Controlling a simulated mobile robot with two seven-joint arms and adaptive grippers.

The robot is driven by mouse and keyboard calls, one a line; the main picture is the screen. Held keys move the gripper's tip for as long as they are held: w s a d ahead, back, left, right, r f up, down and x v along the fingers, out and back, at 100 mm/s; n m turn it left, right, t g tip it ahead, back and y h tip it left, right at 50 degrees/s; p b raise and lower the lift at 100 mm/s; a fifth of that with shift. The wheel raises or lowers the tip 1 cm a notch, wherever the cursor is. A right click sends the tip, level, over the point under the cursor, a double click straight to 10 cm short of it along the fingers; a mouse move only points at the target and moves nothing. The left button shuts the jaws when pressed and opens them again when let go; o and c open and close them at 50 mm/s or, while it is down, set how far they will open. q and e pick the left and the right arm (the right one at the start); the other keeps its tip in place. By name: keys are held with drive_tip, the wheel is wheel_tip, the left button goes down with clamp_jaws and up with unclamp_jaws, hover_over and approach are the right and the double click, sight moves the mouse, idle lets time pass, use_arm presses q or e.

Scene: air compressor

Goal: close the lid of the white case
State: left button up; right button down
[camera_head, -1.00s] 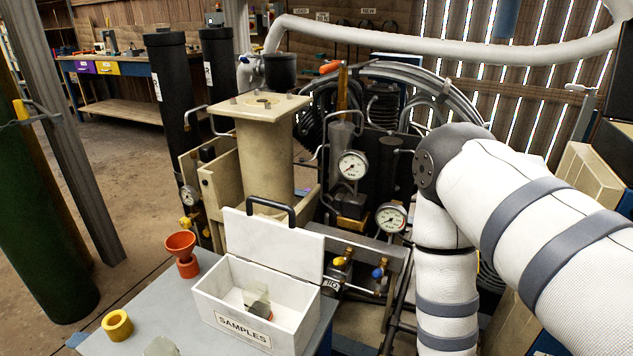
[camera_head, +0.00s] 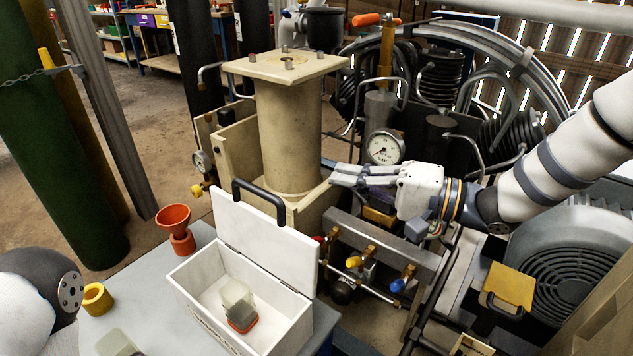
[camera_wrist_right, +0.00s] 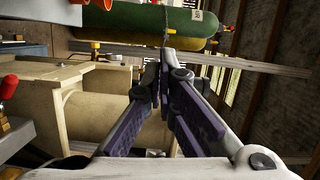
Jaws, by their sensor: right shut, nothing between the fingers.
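The white case (camera_head: 190,283) stands on the grey table in the head view. Its lid (camera_head: 268,245) is open, standing up at the case's back edge. A black handle (camera_head: 258,199) is on the lid's top edge. Inside lie a clear, pale block-like item (camera_head: 237,295) and a grey item with an orange-red edge (camera_head: 243,322). My right gripper (camera_head: 333,174) is shut and empty, behind and to the right of the lid, apart from it. Its purple-padded fingers fill the middle of the right wrist view (camera_wrist_right: 160,78). My left gripper is out of view; only part of my left arm shows at lower left.
An orange funnel (camera_head: 175,225) and a yellow ring (camera_head: 97,299) stand on the table (camera_head: 140,288) left of the case. The beige column (camera_head: 290,140) rises behind the lid. A gauge (camera_head: 385,147) and valves (camera_head: 353,262) are near my right arm.

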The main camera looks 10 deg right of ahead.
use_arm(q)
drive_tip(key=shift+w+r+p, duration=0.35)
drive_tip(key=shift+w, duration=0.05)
use_arm(e)
drive_tip(key=w+a, duration=0.1)
drive_tip(key=a, duration=0.9)
drive_tip(key=shift+w+a+f, duration=0.15)
drive_tip(key=shift+w+f, duration=0.05)
drive_tip(key=shift+f, duration=0.2)
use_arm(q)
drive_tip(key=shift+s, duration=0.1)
